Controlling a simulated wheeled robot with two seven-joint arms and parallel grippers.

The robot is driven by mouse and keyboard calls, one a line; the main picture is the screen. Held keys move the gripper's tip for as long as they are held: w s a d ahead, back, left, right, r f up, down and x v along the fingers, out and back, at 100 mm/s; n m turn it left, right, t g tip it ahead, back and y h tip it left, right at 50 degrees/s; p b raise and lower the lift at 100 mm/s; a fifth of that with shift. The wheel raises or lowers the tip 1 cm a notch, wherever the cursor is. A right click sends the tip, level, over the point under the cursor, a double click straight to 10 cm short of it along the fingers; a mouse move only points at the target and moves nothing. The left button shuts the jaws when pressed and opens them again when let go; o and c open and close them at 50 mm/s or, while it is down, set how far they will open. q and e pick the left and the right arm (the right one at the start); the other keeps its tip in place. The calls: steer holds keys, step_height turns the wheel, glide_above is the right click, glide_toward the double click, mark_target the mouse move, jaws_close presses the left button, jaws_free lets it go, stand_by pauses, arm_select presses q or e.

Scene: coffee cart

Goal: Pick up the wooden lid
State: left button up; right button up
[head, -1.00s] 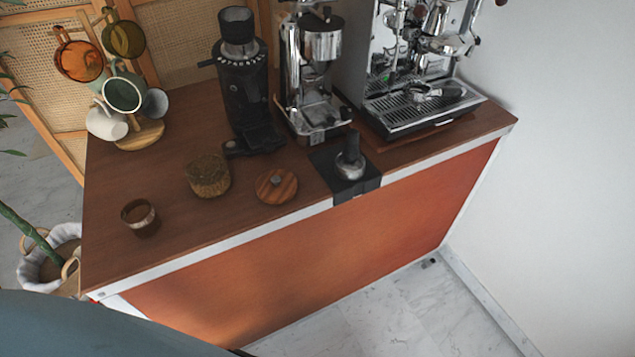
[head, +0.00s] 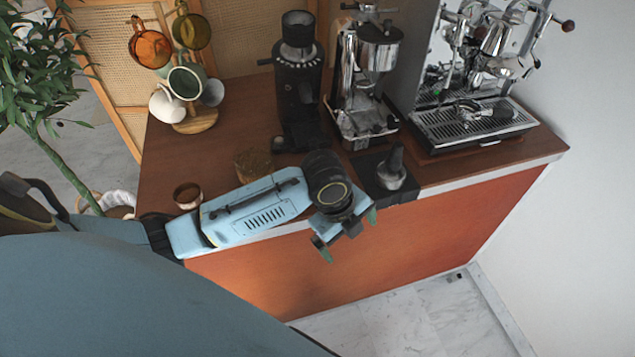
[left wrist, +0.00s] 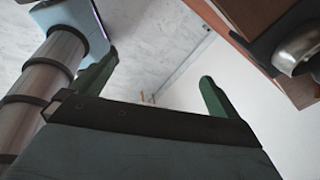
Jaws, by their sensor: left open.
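The wooden lid is hidden in the head view now, behind my left arm; a second ago it lay on the counter between the brown jar and the black tamping mat. My left gripper (head: 347,232) is open and empty, off the front edge of the counter. Its two green fingers also stand apart in the left wrist view (left wrist: 157,88), with only floor and wall between them. The brown jar (head: 252,164) shows partly behind my left forearm. My right gripper is in neither view.
The counter (head: 225,145) holds a small brown cup (head: 187,194), a black grinder (head: 298,90), a chrome grinder (head: 365,80) and an espresso machine (head: 475,120). A tamper (head: 393,165) stands on the black mat (head: 403,193) right of my wrist. A mug tree (head: 195,122) stands at the back left.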

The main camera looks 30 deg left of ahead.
arm_select(q)
steer(key=w+a+r+m+g+y, duration=0.2)
steer(key=w+a+r+m, duration=0.7)
steer(key=a+r+m, duration=0.45)
steer(key=shift+n, duration=0.25)
step_height(320, 180, down, 7)
steer(key=shift+s+a+f, duration=0.1)
steer(key=shift+s+f, duration=0.05)
steer(key=shift+f, duration=2.85)
steer(key=c, duration=0.8)
